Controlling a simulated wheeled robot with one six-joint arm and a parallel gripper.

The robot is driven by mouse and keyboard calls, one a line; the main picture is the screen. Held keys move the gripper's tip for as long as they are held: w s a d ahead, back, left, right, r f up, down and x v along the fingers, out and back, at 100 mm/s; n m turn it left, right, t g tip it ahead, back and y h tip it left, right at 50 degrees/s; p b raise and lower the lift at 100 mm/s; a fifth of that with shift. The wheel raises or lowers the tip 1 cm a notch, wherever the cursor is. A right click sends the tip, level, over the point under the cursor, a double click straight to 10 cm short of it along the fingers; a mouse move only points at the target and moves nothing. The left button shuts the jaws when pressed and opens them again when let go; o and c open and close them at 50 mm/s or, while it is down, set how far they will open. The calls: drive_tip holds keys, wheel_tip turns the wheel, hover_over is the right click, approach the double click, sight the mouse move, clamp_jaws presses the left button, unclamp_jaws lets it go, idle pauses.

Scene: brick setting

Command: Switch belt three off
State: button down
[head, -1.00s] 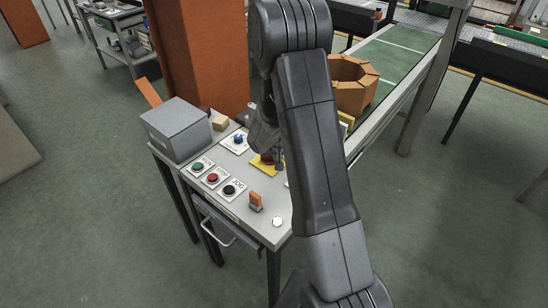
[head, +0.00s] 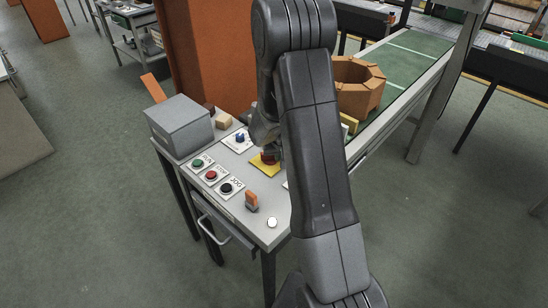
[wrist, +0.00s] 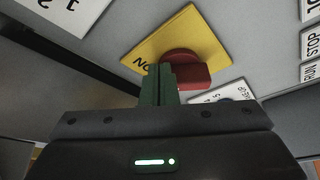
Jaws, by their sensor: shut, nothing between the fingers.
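A red rotary knob (wrist: 190,68) sits on a yellow plate (wrist: 203,28) with partly hidden lettering. In the head view, the yellow plate (head: 260,167) lies on the grey control desk (head: 272,236), with the red knob (head: 268,157) on it below my wrist. My gripper (wrist: 158,72) has its green fingers together and empty, right beside the knob on its left side in the wrist view. I cannot tell whether they touch. The fingertips cover part of the plate and its lettering.
Green (head: 198,161), red (head: 211,175) and black (head: 225,188) buttons, a blue knob (head: 240,138) and an orange-handled switch (head: 252,201) are on the desk. A grey box (head: 179,126) stands at its left end.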

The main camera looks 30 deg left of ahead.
drive_tip(key=shift+w+b, duration=0.35)
drive_tip(key=shift+b, duration=0.1)
drive_tip(key=shift+w+b, duration=0.2)
drive_tip(key=shift+b, duration=0.25)
drive_tip(key=shift+w+f, duration=0.1)
drive_tip(key=shift+w, duration=0.05)
drive_tip(key=shift+w+a+b, duration=0.1)
drive_tip(key=shift+w+b, duration=0.3)
drive_tip(key=shift+b, duration=0.75)
drive_tip(key=shift+w+a+b, duration=0.25)
drive_tip(key=shift+w+b, duration=0.25)
drive_tip(key=shift+b, duration=0.1)
drive_tip(key=n, duration=0.3)
drive_tip(key=shift+w+a+g+y+b, duration=0.3)
drive_tip(key=shift+w+a+g+y, duration=0.05)
drive_tip(key=shift+g+y, duration=0.05)
drive_tip(key=shift+a, duration=0.1)
drive_tip(key=shift+w+a, duration=0.1)
